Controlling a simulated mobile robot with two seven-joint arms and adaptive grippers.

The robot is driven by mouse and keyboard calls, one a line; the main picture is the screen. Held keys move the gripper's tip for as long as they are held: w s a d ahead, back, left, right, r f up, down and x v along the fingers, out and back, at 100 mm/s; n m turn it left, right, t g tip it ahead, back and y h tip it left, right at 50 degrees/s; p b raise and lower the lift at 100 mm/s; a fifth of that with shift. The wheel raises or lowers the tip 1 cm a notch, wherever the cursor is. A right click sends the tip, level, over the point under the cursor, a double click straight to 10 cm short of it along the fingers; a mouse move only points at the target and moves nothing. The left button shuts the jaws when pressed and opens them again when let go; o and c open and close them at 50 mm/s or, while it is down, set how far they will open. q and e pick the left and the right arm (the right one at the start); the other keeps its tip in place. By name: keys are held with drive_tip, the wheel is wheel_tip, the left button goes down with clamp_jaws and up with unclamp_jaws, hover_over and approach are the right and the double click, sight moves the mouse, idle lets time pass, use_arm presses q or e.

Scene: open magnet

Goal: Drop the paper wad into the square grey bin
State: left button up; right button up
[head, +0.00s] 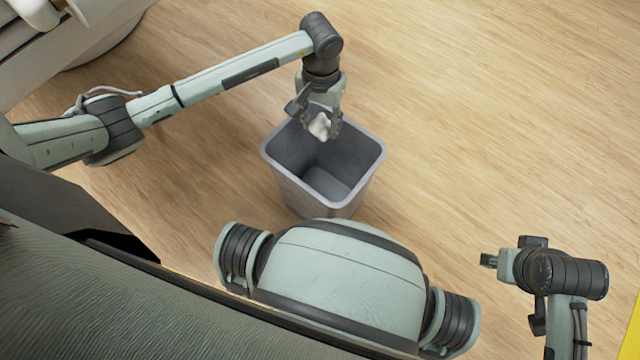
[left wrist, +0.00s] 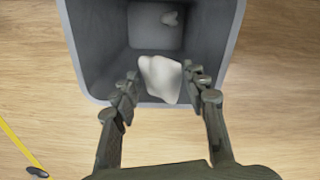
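The white crumpled paper wad (head: 320,126) sits between the fingers of my left gripper (head: 322,120), over the mouth of the square grey bin (head: 288,185). In the left wrist view the wad (left wrist: 160,79) lies between the two fingertips of the left gripper (left wrist: 163,85), which look closed against its sides. The bin's open inside (left wrist: 100,40) shows behind and below it. My right gripper (head: 495,260) is at the lower right, far from the bin; its fingers are too unclear to judge.
Wooden floor (head: 480,120) around the bin is clear. A rounded pale piece of furniture (head: 90,45) stands at the upper left. A yellow floor strip (head: 630,335) shows at the lower right.

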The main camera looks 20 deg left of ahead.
use_arm(q)
drive_tip(key=o, duration=0.5)
drive_tip(key=shift+r, duration=0.1)
wheel_tip(320, 180, up, 12)
drive_tip(key=shift+f, duration=0.1)
idle(0.5)
